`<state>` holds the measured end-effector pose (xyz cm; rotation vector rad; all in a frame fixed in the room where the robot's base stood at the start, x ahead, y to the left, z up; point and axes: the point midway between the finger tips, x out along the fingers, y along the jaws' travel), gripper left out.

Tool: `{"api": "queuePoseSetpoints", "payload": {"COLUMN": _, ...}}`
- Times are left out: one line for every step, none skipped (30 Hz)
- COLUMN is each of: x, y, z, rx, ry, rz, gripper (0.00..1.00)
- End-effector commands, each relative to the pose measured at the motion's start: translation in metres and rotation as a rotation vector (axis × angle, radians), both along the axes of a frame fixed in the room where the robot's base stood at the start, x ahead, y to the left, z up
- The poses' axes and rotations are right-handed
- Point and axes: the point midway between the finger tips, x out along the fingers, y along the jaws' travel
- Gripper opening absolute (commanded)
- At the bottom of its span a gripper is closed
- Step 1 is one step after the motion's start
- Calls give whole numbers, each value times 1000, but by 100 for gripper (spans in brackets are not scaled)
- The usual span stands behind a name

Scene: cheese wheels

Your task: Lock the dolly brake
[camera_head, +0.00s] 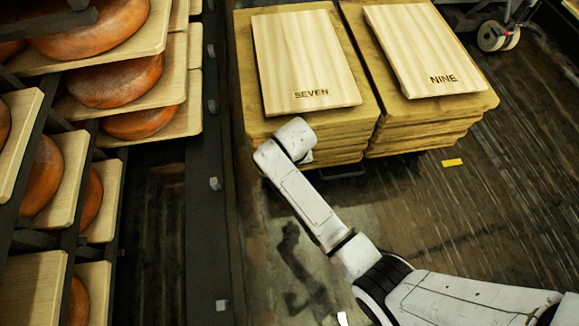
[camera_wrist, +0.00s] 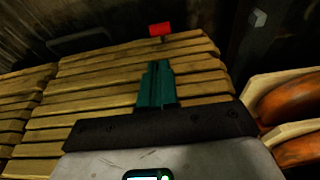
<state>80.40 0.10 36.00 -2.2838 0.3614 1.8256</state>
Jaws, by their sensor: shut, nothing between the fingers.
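Two stacks of wooden boards stand side by side in the head view, with top boards marked SEVEN (camera_head: 305,60) and NINE (camera_head: 425,50). A small red tab (camera_wrist: 160,29) shows in the wrist view at the far edge of the layered boards (camera_wrist: 90,75); it may be the brake, but I cannot confirm this. My gripper (camera_wrist: 157,68) has teal fingers, shut together and empty, pointing toward the red tab with a visible gap in the picture. In the head view my arm ends at the SEVEN stack's near left corner, and the fingers are hidden. The dolly under the stacks is mostly hidden.
Shelves of orange cheese wheels (camera_head: 115,80) stand close on the left, with a dark rack post (camera_head: 212,240) beside my arm. A yellow tag (camera_head: 452,162) lies on open floor at right.

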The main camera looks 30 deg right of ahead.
Motion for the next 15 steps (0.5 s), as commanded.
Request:
{"api": "queuePoseSetpoints", "payload": {"x": 1, "y": -1, "z": -9, "rx": 1, "ry": 1, "rz": -1, "gripper": 0}}
{"api": "queuePoseSetpoints", "payload": {"x": 2, "y": -1, "z": -13, "rx": 0, "ry": 1, "rz": -1, "gripper": 0}}
{"api": "queuePoseSetpoints", "payload": {"x": 3, "y": -1, "z": -20, "rx": 0, "ry": 2, "rz": -1, "gripper": 0}}
{"api": "queuePoseSetpoints", "payload": {"x": 4, "y": -2, "z": -25, "rx": 0, "ry": 2, "rz": -1, "gripper": 0}}
{"api": "queuePoseSetpoints", "payload": {"x": 5, "y": -2, "z": -31, "rx": 0, "ry": 1, "rz": -1, "gripper": 0}}
{"api": "queuePoseSetpoints", "payload": {"x": 7, "y": -2, "z": -38, "rx": 0, "ry": 1, "rz": -1, "gripper": 0}}
{"api": "queuePoseSetpoints", "payload": {"x": 8, "y": -3, "z": -44, "rx": 0, "ry": 1, "rz": -1, "gripper": 0}}
{"api": "queuePoseSetpoints", "payload": {"x": 9, "y": -3, "z": -49, "rx": 0, "ry": 2, "rz": -1, "gripper": 0}}
{"api": "queuePoseSetpoints", "payload": {"x": 11, "y": -4, "z": -56, "rx": 0, "ry": 1, "rz": -1, "gripper": 0}}
{"api": "queuePoseSetpoints", "payload": {"x": 11, "y": -4, "z": -61, "rx": 0, "ry": 2, "rz": -1, "gripper": 0}}
{"api": "queuePoseSetpoints", "payload": {"x": 13, "y": -4, "z": -66, "rx": 0, "ry": 2, "rz": -1, "gripper": 0}}
{"api": "queuePoseSetpoints", "payload": {"x": 14, "y": -5, "z": -71, "rx": 0, "ry": 1, "rz": -1, "gripper": 0}}
{"api": "queuePoseSetpoints", "payload": {"x": 15, "y": -5, "z": -75, "rx": 1, "ry": 1, "rz": -1, "gripper": 0}}
{"api": "queuePoseSetpoints", "payload": {"x": 16, "y": -5, "z": -78, "rx": 0, "ry": 0, "rz": -1, "gripper": 0}}
{"api": "queuePoseSetpoints", "payload": {"x": 17, "y": -6, "z": -82, "rx": 1, "ry": 1, "rz": -1, "gripper": 0}}
